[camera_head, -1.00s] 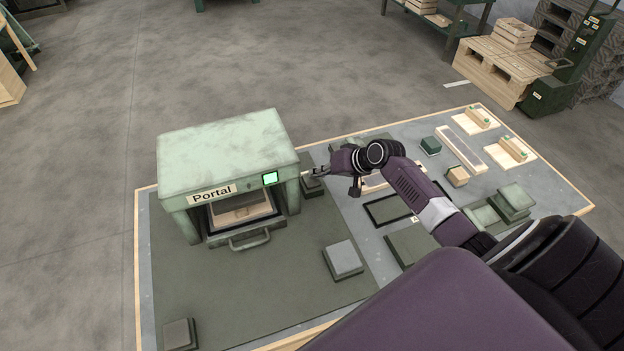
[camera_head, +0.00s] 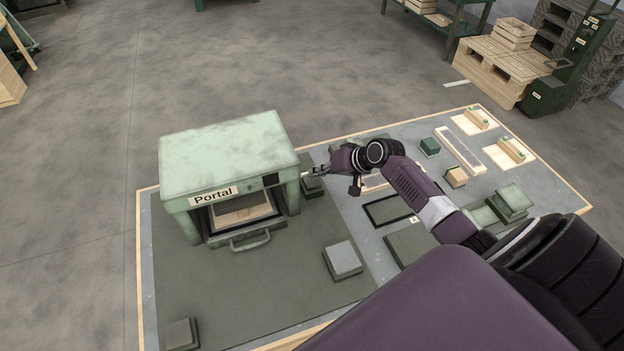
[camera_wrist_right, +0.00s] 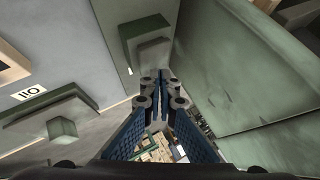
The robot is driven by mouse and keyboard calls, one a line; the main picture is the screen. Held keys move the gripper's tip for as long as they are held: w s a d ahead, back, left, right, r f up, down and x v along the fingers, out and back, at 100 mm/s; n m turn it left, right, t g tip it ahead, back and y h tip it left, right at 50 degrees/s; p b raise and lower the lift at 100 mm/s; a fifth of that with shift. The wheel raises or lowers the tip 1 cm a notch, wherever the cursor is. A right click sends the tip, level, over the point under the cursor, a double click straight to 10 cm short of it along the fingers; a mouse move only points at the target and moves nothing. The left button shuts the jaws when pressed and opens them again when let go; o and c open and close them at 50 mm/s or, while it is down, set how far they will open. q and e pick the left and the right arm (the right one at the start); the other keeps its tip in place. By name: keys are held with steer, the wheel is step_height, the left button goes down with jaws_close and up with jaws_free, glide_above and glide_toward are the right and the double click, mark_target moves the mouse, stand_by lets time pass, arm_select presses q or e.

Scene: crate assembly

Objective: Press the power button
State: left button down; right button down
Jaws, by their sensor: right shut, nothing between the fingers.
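The pale green Portal machine (camera_head: 225,150) stands on the left of the table. A small square panel (camera_head: 270,180) on its front, right of the Portal label (camera_head: 213,195), is dark. My right gripper (camera_head: 310,174) is shut and empty beside the machine's right side. In the right wrist view, the shut fingers (camera_wrist_right: 158,88) point alongside a large green wall (camera_wrist_right: 240,60), which appears to be the machine's side. I cannot make out a power button for certain, nor whether the fingertips touch the machine. My left gripper is not in view.
A drawer with a handle (camera_head: 250,242) sits in the machine's front opening. A grey block (camera_head: 343,258) lies in front to the right. Several trays and blocks cover the table's right part. My right arm crosses above them. Open floor lies behind the table.

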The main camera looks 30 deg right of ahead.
mark_target(317, 180)
step_height(317, 180, up, 6)
steer(key=p, duration=0.6)
stand_by(0.4)
